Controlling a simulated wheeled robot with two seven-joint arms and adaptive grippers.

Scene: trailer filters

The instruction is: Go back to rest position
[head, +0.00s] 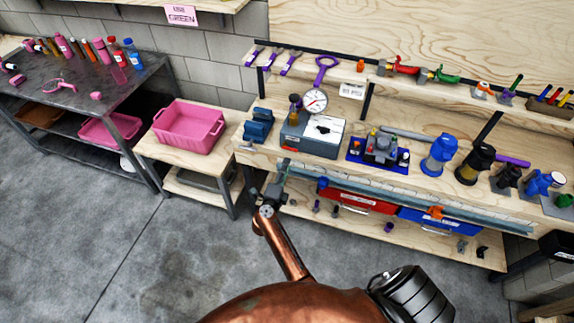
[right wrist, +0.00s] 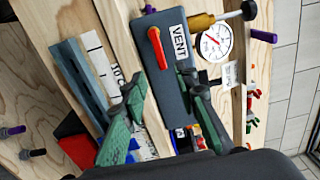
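My right gripper (head: 272,190) is in the lower middle of the head view, at the end of my copper-coloured arm, in front of the workbench's front edge. In the right wrist view its two green-padded fingers (right wrist: 162,84) stand apart with nothing held between them. Beyond the fingers is a dark grey-blue box (right wrist: 172,95) with a red handle and a VENT label. How far the fingertips are from it is hard to tell. My left gripper is not in the head view.
The wooden workbench (head: 236,150) holds a grey box, a dial gauge (head: 315,101) and blue and black fittings. A pink bin (head: 190,126) stands on a low table to its left. A dark metal table (head: 70,95) with bottles is further left. The concrete floor (head: 150,255) is clear.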

